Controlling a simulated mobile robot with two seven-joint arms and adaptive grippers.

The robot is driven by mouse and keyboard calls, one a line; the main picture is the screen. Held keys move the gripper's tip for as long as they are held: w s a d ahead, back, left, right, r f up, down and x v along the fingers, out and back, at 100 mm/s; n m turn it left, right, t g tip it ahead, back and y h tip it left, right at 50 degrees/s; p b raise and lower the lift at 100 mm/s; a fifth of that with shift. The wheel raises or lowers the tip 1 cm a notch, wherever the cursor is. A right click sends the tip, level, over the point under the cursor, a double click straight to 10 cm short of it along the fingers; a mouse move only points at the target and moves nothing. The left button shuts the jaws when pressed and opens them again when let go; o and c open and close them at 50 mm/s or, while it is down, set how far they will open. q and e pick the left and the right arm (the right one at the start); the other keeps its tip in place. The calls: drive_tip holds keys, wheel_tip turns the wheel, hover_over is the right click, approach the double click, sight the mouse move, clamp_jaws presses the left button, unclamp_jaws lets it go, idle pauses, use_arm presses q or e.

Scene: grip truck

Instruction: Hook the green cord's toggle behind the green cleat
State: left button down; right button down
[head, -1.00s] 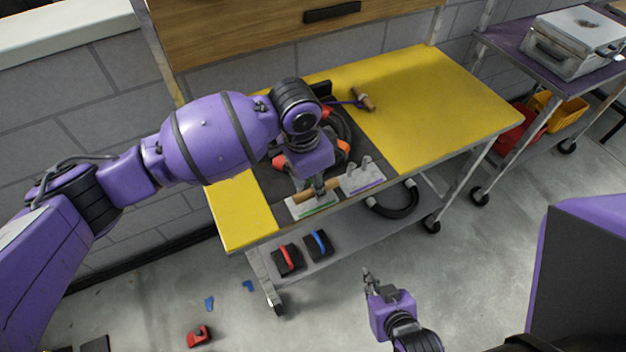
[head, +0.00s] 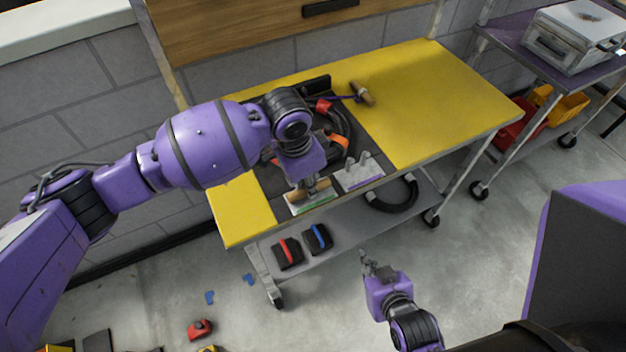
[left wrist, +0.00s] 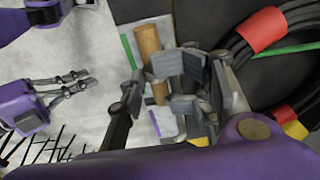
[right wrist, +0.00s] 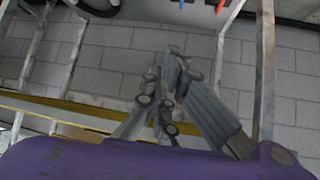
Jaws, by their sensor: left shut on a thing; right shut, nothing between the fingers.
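My left gripper (head: 311,188) is shut on the green cord's wooden toggle (left wrist: 148,40), at the front of the table. The toggle lies crosswise over or against the green cleat's pale plate (head: 298,209), which has a green strip along its front edge. The gripper hides the cleat's prongs, so I cannot tell whether the toggle is behind them. In the left wrist view the green strip (left wrist: 129,49) runs beside the toggle, and the green cord (left wrist: 287,48) shows at the right. My right gripper (head: 370,264) is shut and empty, away from the table's front.
A second cleat (head: 361,177) with a purple strip stands just right. Another wooden toggle (head: 362,92) on a purple cord lies at the back. The yellow tabletop (head: 440,105) is clear at right.

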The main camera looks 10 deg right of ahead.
sight(310, 208)
use_arm(q)
drive_tip(key=shift+g, duration=0.5)
drive_tip(key=s+f, duration=0.2)
drive_tip(key=s, duration=0.1)
drive_tip(key=shift+s+a+f, duration=0.15)
drive_tip(key=shift+a+f, duration=0.15)
drive_tip(key=shift+a, duration=0.05)
drive_tip(key=shift+s+d, duration=0.2)
drive_tip(key=shift+s+d+r, duration=0.2)
drive_tip(key=shift+d+r, duration=0.1)
drive_tip(key=shift+s+d+r, duration=0.1)
drive_tip(key=shift+r, duration=0.05)
drive_tip(key=shift+s+d+r, duration=0.1)
drive_tip(key=shift+s+r, duration=0.05)
drive_tip(key=shift+r, duration=0.05)
drive_tip(key=shift+s+d+r, duration=0.1)
drive_tip(key=shift+d+r, duration=0.05)
drive_tip(key=shift+r, duration=0.15)
drive_tip(key=shift+w, duration=0.5)
drive_tip(key=shift+r, duration=0.3)
wheel_tip(310, 208, up, 12)
drive_tip(key=a, duration=0.1)
drive_tip(key=shift+s+a+f, duration=0.2)
drive_tip(key=shift+a+f, duration=0.05)
drive_tip(key=shift+a, duration=0.1)
use_arm(e)
drive_tip(key=shift+s+a, duration=0.1)
drive_tip(key=shift+s, duration=0.3)
